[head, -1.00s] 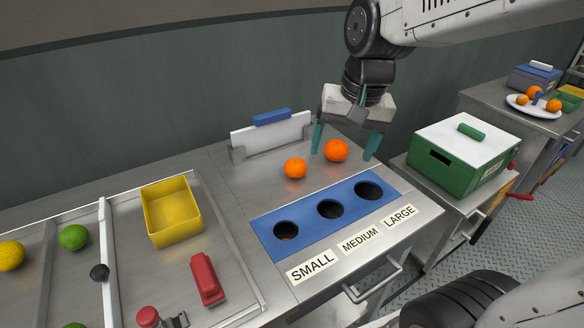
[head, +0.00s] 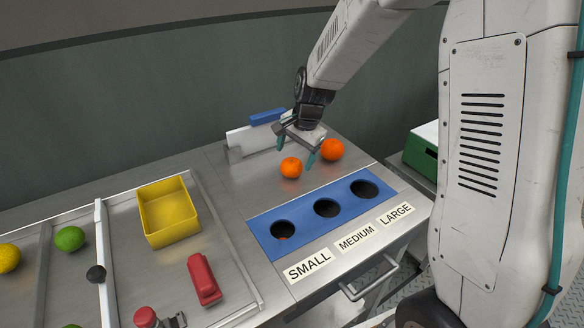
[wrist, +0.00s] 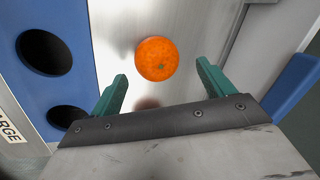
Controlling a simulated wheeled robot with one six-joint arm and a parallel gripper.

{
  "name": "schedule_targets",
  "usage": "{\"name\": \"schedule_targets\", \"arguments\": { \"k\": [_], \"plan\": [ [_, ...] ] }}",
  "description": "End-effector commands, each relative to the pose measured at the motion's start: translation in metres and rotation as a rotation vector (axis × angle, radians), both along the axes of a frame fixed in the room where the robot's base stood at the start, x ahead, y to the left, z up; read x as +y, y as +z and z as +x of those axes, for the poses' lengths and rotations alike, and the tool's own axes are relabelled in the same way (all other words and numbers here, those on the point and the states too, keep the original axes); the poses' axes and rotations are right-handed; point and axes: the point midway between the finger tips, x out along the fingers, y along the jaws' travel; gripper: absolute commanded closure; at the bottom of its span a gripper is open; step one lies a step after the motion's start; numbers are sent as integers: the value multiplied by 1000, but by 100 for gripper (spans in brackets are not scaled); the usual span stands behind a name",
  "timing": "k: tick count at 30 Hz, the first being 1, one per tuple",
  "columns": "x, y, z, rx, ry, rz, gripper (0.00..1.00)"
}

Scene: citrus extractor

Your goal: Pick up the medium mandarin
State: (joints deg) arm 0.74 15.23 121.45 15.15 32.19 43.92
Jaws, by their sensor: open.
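Two orange mandarins lie on the steel table behind the blue panel. The left, slightly smaller one looks like the medium mandarin (head: 291,167); the other mandarin (head: 331,149) lies to its right and farther back. My gripper (head: 296,153) is open and empty, above and just behind the left mandarin. In the wrist view one mandarin (wrist: 156,59), seemingly the left one, sits beyond the fingertips, roughly centred between them and not touched.
The blue panel (head: 286,215) has three round holes labelled SMALL, MEDIUM and LARGE; something orange shows in the SMALL hole. A white holder with a blue top (head: 268,116) stands close behind my gripper. A yellow bin (head: 168,212) and red handle (head: 204,280) are at left.

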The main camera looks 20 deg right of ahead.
Motion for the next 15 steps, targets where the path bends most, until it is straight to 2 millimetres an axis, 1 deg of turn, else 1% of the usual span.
{"name": "schedule_targets", "arguments": {
  "k": [1,6,9,15],
  "plan": [
    [1,-10,-1,5,0,0,19],
    [3,-31,2,3,1,0,19],
    [4,-35,4,1,1,0,19],
    [5,-35,4,1,2,0,19]
  ]
}}
